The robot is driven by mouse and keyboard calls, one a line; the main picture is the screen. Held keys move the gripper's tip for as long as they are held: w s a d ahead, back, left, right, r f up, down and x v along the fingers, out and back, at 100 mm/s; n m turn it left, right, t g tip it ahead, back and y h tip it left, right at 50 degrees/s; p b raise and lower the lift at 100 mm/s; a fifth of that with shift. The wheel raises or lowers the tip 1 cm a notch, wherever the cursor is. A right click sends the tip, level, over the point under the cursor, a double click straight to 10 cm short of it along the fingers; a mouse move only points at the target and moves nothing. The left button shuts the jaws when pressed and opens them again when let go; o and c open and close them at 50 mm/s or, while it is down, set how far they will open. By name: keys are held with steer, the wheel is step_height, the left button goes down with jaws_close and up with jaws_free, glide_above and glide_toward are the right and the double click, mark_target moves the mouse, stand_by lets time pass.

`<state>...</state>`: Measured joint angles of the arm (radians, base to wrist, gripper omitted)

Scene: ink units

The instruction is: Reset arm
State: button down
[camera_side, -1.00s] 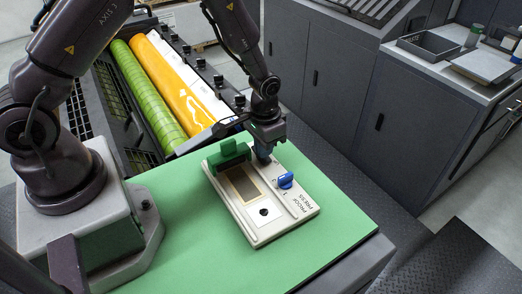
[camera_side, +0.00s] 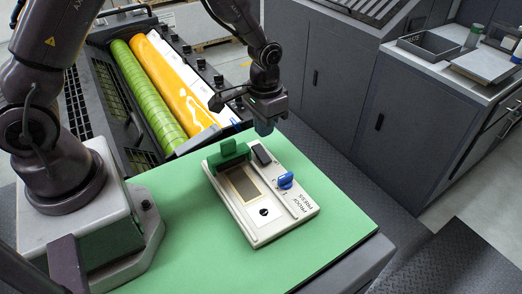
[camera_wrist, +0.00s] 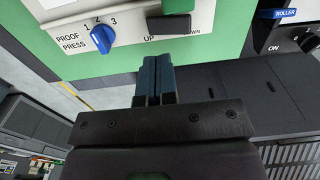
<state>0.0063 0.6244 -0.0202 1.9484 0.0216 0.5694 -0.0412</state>
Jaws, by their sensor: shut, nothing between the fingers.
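My gripper (camera_side: 264,124) is shut and empty, raised above the far edge of the proof press (camera_side: 262,228). Its blue fingertips also show pressed together in the wrist view (camera_wrist: 158,62). The press is a cream panel lying on the green table top, with a green handle block (camera_side: 229,153), a black rocker or slider (camera_side: 261,155), a blue knob (camera_side: 285,180) and a brown window. In the wrist view the blue knob (camera_wrist: 103,38) stands by the numbers 1, 2, 3, and the black part (camera_wrist: 169,24) lies just beyond the fingertips. The gripper appears clear of the press.
Green and yellow ink rollers (camera_side: 175,82) lie in a dark frame behind the press. Dark cabinets (camera_side: 330,70) stand behind, with a grey tray (camera_side: 430,46) on the right one. The green table top (camera_side: 335,222) is clear right of the press.

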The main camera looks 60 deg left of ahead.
steer(key=s+r+t, duration=0.2)
steer(key=s+r, duration=0.7)
steer(key=r, duration=0.3)
steer(key=s+r+t, duration=0.3)
steer(key=s+r, duration=0.6)
steer(key=r, duration=0.3)
steer(key=shift+s+a+r+t, duration=0.15)
steer(key=shift+s+a+t, duration=0.15)
steer(key=shift+a, duration=0.15)
